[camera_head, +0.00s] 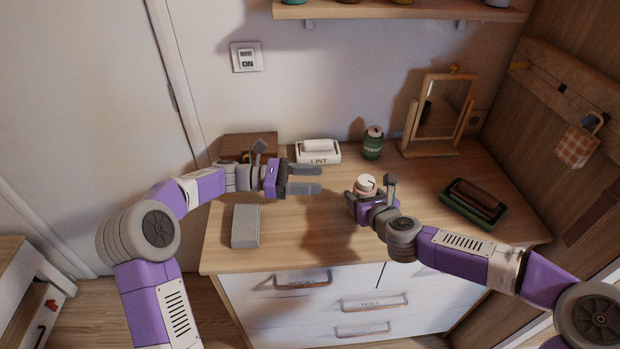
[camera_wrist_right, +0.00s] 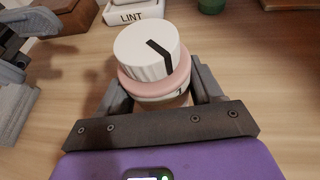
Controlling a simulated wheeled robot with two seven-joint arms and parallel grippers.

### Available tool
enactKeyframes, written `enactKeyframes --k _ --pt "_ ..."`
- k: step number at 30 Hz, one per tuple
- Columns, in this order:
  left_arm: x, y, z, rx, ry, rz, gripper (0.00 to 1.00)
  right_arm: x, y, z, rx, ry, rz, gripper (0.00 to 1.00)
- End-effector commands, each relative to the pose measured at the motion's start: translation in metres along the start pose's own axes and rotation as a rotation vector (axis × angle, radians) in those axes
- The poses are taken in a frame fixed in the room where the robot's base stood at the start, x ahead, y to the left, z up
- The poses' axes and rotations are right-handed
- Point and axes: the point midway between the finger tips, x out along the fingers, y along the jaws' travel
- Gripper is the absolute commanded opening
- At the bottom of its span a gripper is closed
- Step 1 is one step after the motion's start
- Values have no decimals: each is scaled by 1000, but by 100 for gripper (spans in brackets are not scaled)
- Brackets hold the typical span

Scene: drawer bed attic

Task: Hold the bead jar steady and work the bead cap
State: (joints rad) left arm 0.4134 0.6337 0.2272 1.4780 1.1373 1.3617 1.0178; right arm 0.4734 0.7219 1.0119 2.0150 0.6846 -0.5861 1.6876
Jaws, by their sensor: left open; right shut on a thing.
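The bead jar (camera_wrist_right: 158,92) stands upright on the dresser top, with a pink collar and a label band partly hidden by my right gripper. Its white ribbed bead cap (camera_wrist_right: 150,50) has a black bent mark and sits on top; the cap also shows in the head view (camera_head: 366,182). My right gripper (camera_head: 362,194) is shut on the jar's body, one finger on each side below the cap. My left gripper (camera_head: 320,180) is open and empty, to the left of the jar and apart from it, its fingers pointing right.
A white LINT box (camera_head: 318,157), a green can (camera_head: 373,143) and a mirror (camera_head: 440,112) stand behind. A grey block (camera_head: 245,226) lies front left, and a dark green tray (camera_head: 490,213) lies right. The dresser top (camera_head: 310,235) is clear in front.

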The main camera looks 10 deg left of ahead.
Motion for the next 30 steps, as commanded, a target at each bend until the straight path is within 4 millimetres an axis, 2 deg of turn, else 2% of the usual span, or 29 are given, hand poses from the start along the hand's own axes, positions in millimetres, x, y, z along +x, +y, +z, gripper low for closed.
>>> enactKeyframes --k 5,6,12,23,26,30 --pt "0 0 0 0 0 1 55 0 0 0 0 -1 0 30" --pt "0 0 0 1 0 1 55 0 0 0 0 -1 0 67" --pt "0 0 0 1 0 1 55 0 0 0 0 0 0 95" --pt "0 0 0 0 0 1 55 -5 0 0 -1 -1 -1 95" --pt "0 0 0 0 0 1 55 -16 -1 1 -2 -2 -2 95" --pt "0 0 0 1 0 1 55 -42 -2 1 -5 -1 -6 95"
